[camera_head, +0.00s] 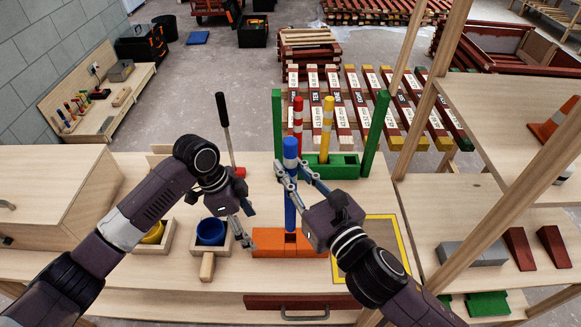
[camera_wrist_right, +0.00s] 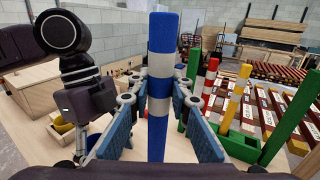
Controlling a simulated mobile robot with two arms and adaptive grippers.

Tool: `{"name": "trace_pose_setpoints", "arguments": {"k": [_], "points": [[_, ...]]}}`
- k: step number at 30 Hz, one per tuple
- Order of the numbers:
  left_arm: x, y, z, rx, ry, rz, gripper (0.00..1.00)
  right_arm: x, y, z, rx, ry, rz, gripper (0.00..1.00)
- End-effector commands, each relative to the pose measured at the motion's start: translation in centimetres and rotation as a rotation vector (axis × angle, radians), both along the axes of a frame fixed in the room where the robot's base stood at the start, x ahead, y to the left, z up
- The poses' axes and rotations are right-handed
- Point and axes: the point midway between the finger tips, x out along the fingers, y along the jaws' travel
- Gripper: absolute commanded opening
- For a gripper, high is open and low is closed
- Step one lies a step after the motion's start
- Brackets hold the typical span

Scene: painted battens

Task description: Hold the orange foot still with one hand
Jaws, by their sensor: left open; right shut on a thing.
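The orange foot (camera_head: 270,242) lies on the workbench near its front. A blue batten (camera_head: 290,212) with white bands stands upright at the foot's middle; whether it is fully seated I cannot tell. My right gripper (camera_head: 293,172) is shut on the batten's upper part. In the right wrist view the batten (camera_wrist_right: 162,130) rises between the blue finger pads. My left gripper (camera_head: 247,229) is open, at the left end of the foot; whether a finger touches it I cannot tell. The left arm also shows at the left of the wrist view.
Behind stands a green foot (camera_head: 345,168) with green posts, and red-white and yellow-white battens. Wooden boxes with a yellow cup (camera_head: 153,233) and a blue cup (camera_head: 210,232) lie left. A yellow-edged panel (camera_head: 385,232) is right. A wooden shelf frame (camera_head: 430,110) stands right.

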Motion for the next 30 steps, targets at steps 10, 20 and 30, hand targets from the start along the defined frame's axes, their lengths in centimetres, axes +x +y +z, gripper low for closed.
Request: {"name": "trace_pose_setpoints", "arguments": {"k": [10, 20, 30], "points": [[0.7, 0.7, -0.7, 0.048, -0.051, -0.121, 0.68, 0.0, 0.0, 0.1, 0.000, -0.001, 0.000, 0.00], [0.7, -0.4, -5.2, 0.047, -0.050, -0.119, 0.68, 0.0, 0.0, 0.1, 0.000, -0.001, 0.000, 0.00], [0.7, -1.2, -8.2, 0.047, -0.052, -0.118, 0.68, 0.0, 0.0, 0.1, 0.000, -0.001, 0.000, 0.00]]}}
